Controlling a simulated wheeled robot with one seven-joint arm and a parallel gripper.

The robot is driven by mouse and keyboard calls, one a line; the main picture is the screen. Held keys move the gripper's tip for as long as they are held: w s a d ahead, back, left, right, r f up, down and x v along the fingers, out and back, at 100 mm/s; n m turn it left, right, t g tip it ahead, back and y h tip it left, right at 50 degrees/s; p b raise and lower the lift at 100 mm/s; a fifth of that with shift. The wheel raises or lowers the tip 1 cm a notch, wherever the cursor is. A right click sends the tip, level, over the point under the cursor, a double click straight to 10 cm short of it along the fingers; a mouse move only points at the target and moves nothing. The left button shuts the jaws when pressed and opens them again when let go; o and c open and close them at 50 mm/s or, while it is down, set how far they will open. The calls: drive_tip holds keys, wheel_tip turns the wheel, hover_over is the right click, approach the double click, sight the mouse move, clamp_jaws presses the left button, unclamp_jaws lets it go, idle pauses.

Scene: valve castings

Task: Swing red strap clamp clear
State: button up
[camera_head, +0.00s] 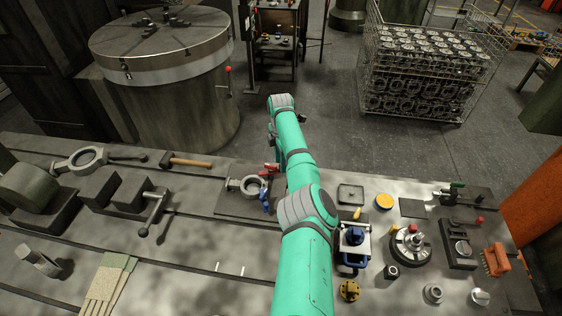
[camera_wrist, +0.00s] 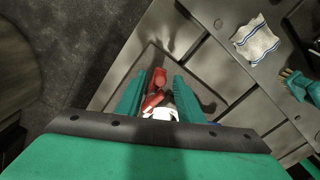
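The red strap clamp (camera_wrist: 157,83) shows in the wrist view between the two teal fingers of my gripper (camera_wrist: 159,80). The fingers stand apart, and I cannot tell whether either one touches the clamp. In the head view the red clamp (camera_head: 269,169) sits at the far right side of a grey ring-shaped valve casting (camera_head: 233,185) on a dark plate (camera_head: 233,208). A blue clamp (camera_head: 265,200) is at the near side of the casting. In the wrist view a pale part (camera_wrist: 165,113) shows below the red clamp, mostly hidden by my gripper. My arm hides the plate's right side.
A wooden-handled mallet (camera_head: 186,161) lies left of the plate. A blue-handled fixture (camera_head: 354,240) stands right of my arm. A white cloth (camera_wrist: 256,40) lies at upper right in the wrist view.

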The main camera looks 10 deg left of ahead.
drive_tip(key=shift+c, duration=0.7)
clamp_jaws()
drive_tip(key=shift+s, duration=0.1)
drive_tip(key=m, duration=0.1)
drive_tip(key=s+m, duration=0.1)
drive_tip(key=m, duration=0.2)
drive_tip(key=shift+s+d+m, duration=0.1)
drive_tip(key=shift+s+m, duration=0.15)
drive_tip(key=shift+m, duration=0.05)
drive_tip(key=shift+s+m, duration=0.4)
drive_tip(key=shift+m, duration=0.7)
drive_tip(key=shift+s+m, duration=0.35)
drive_tip(key=shift+m, duration=0.75)
drive_tip(key=shift+a, duration=0.2)
drive_tip(key=shift+o, duration=0.7)
unclamp_jaws()
